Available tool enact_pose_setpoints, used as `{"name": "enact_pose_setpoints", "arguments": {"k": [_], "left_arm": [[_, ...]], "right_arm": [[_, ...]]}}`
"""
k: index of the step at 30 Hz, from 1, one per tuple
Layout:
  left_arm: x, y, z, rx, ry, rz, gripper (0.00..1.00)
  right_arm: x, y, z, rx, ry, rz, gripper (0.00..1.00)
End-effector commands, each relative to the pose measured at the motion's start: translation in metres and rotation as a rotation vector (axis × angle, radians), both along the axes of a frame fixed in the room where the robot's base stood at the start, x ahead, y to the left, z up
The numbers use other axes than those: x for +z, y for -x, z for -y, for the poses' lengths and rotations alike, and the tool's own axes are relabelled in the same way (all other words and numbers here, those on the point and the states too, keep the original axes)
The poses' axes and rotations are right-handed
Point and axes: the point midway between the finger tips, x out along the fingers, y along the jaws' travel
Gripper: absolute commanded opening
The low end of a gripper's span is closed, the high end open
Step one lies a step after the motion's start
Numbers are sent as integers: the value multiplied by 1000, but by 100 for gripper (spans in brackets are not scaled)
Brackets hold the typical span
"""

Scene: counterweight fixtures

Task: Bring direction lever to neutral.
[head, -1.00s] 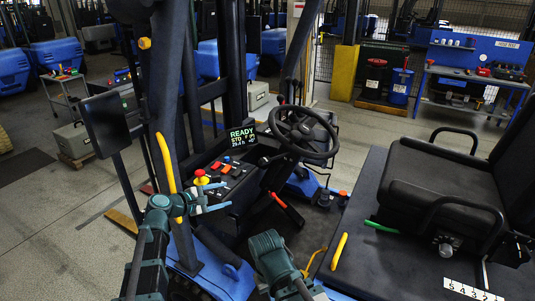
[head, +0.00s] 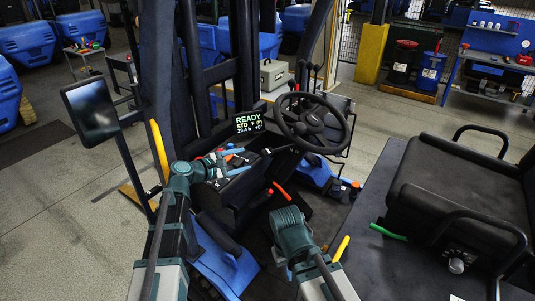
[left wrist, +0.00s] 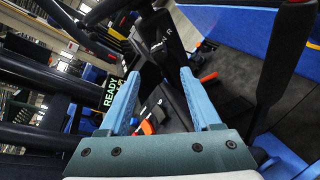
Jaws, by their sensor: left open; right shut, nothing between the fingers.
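The display (head: 249,122) reads READY, with STD and what looks like F below. The steering wheel (head: 314,121) stands right of it. In the left wrist view, a dark steering column (left wrist: 150,38) bears an R mark; I cannot clearly make out the direction lever there. My left gripper (head: 246,160) is open and empty over the control panel, left of the column. In the wrist view its blue fingers (left wrist: 160,73) point toward the column, with nothing between the tips. My right gripper (head: 291,218) is low, in front of the column; its fingers are hidden.
An orange-red lever (head: 281,188) stands below the wheel, right of my left gripper. A yellow grab bar (head: 159,150) and a mirror (head: 91,108) are on the left. The seat (head: 455,180) fills the right. A blue workbench (head: 490,70) is behind.

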Motion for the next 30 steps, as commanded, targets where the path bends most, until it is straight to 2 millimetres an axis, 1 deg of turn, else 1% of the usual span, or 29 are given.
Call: {"name": "enact_pose_setpoints", "arguments": {"k": [1,9,15,21,30], "left_arm": [[-5,-8,6,-2,0,1,65],[-21,-47,43,-3,0,1,65],[-30,-70,67,-1,1,2,65],[-34,-84,80,0,1,3,65],[-35,-87,85,0,1,2,65]], "right_arm": [[-5,0,0,1,0,0,0],[-21,0,0,4,1,0,0],[-30,0,0,6,1,0,0],[-35,0,0,8,2,0,0],[-36,0,0,8,2,0,0]]}}
